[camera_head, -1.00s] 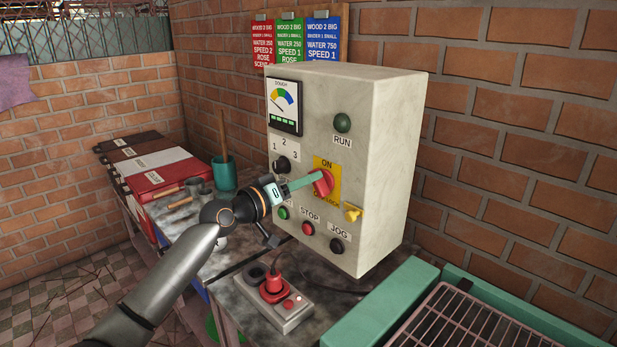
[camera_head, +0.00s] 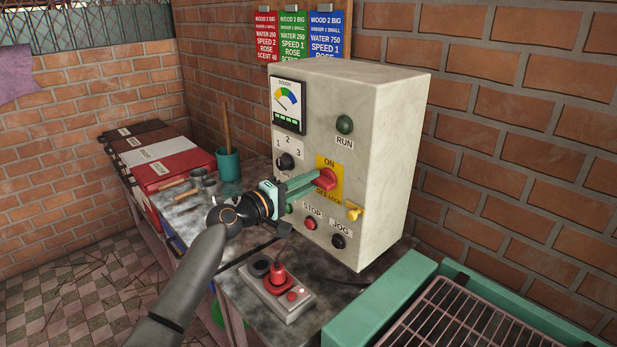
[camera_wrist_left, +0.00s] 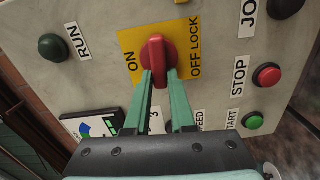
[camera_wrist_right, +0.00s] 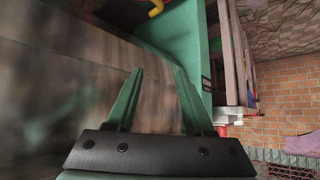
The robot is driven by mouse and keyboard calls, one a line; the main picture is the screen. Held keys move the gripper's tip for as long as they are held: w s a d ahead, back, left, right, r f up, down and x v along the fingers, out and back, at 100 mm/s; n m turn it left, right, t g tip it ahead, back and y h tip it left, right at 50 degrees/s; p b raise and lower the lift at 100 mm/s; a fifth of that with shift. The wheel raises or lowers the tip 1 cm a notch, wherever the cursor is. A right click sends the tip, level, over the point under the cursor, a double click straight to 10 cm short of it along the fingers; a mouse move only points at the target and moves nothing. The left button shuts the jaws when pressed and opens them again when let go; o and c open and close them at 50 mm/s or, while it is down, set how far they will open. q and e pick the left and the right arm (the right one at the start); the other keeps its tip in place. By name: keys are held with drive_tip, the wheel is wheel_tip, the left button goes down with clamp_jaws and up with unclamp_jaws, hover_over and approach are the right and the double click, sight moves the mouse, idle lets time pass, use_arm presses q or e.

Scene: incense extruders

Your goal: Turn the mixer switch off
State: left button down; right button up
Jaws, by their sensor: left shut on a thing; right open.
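The mixer switch is a red knob (camera_head: 327,181) on a yellow plate (camera_head: 336,176) on the front of the grey control box. The plate reads ON at its top and OFF LOCK at its bottom. My left gripper (camera_head: 318,183) comes from the left and is shut on the red knob. In the left wrist view the two green fingers (camera_wrist_left: 159,82) hold the knob's handle (camera_wrist_left: 156,60), which lies between the ON and OFF LOCK labels. My right gripper (camera_wrist_right: 160,85) is open and empty in the right wrist view; the head view does not show it.
A green RUN lamp (camera_head: 344,124) is above the switch. A small yellow part (camera_head: 354,211), a red STOP button (camera_head: 310,223) and a black JOG button (camera_head: 338,241) sit below. A black dial (camera_head: 285,162) is to the left. A power socket (camera_head: 278,293) stands in front.

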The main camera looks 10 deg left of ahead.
use_arm(q)
drive_tip(key=shift+f+n, duration=0.15)
drive_tip(key=shift+n, duration=0.35)
drive_tip(key=c, duration=0.8)
unclamp_jaws()
drive_tip(key=shift+o, duration=0.2)
drive_tip(key=b+v, duration=0.1)
drive_tip(key=v, duration=1.1)
drive_tip(key=shift+s+a, duration=0.15)
drive_tip(key=shift+s, duration=0.1)
